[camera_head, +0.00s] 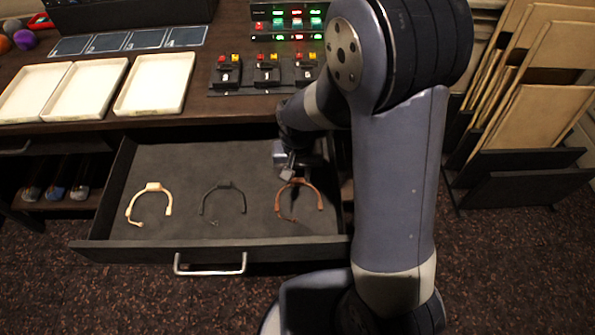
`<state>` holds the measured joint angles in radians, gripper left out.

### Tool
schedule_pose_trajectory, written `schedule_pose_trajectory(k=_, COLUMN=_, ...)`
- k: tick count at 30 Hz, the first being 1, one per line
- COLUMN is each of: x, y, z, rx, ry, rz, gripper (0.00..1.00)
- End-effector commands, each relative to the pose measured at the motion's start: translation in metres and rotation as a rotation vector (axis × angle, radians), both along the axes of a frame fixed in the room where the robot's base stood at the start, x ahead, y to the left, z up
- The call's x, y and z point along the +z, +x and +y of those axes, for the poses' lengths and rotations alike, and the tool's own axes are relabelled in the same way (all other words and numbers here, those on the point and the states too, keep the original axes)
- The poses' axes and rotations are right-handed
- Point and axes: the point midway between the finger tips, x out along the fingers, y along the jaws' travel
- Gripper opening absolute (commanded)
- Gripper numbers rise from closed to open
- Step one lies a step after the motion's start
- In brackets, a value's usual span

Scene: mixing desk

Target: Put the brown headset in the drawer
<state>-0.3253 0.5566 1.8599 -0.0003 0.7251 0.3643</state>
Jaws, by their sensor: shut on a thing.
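The brown headset (319,197) is inside the open drawer (190,166), on the right side of its dark floor. My gripper (288,175) is over the drawer and shut on the top of the headset's band. My wrist and arm hide the drawer's back right corner. I cannot tell whether the headset touches the drawer floor. A cream headset (153,187) lies at the left in the drawer, and a black headset (223,186) lies in the middle.
White trays (155,84) and control boxes (229,72) stand on the desk above the drawer. The drawer handle (210,270) sticks out in front. A rack with brown panels (525,125) stands at the right. Bare drawer floor lies behind the headsets.

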Motion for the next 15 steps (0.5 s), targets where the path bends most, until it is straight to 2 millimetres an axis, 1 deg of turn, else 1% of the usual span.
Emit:
schedule_pose_trajectory(k=9, x=0.0002, y=0.0, z=0.0, rx=0.0, ry=0.0, rz=0.0, gripper=0.1)
schedule_pose_trajectory(k=10, x=0.0002, y=0.0, z=0.0, rx=0.0, ry=0.0, rz=0.0, gripper=0.34)
schedule_pose_trajectory(k=15, x=0.0003, y=0.0, z=0.0, rx=0.0, ry=0.0, rz=0.0, gripper=0.48)
